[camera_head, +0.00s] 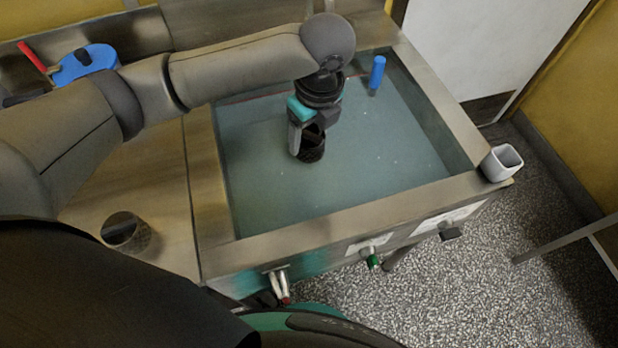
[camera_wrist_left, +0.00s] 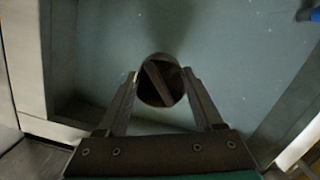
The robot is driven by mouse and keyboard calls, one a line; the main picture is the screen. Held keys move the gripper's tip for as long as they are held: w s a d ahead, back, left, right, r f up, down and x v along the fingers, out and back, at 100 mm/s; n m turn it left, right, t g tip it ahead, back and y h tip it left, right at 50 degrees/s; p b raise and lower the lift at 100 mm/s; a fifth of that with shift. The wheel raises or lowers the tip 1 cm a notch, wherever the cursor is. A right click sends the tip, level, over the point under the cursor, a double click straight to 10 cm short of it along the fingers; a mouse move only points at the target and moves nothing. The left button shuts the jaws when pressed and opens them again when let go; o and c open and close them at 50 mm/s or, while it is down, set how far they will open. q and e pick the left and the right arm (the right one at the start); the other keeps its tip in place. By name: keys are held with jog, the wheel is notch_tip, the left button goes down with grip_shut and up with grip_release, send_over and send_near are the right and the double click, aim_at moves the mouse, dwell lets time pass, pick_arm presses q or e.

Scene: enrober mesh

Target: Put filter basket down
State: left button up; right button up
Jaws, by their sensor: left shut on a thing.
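The filter basket (camera_head: 311,150) is a small dark mesh cylinder over the pale blue basin (camera_head: 270,180). My left gripper (camera_head: 308,136) is shut on it from above. In the left wrist view the round basket (camera_wrist_left: 160,82) sits between the two fingertips of the left gripper (camera_wrist_left: 161,88), with a dark bar across its opening. I cannot tell whether the basket touches the basin's surface. My right gripper is not in view.
A blue cylinder (camera_head: 377,72) stands in the basin's far right part. A white square cup (camera_head: 501,162) is on the right rim corner. A blue container (camera_head: 86,63) is at the back left.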

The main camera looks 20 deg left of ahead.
pick_arm(q)
notch_tip(320, 180, down, 11)
jog(key=b, duration=0.2)
jog(key=shift+r+b, duration=0.1)
jog(key=shift+b, duration=0.3)
notch_tip(320, 180, down, 4)
jog(key=shift+r+b, duration=0.2)
jog(key=shift+b, duration=0.45)
jog(key=shift+f, duration=0.25)
jog(key=o, duration=1.3)
jog(key=shift+o, duration=0.3)
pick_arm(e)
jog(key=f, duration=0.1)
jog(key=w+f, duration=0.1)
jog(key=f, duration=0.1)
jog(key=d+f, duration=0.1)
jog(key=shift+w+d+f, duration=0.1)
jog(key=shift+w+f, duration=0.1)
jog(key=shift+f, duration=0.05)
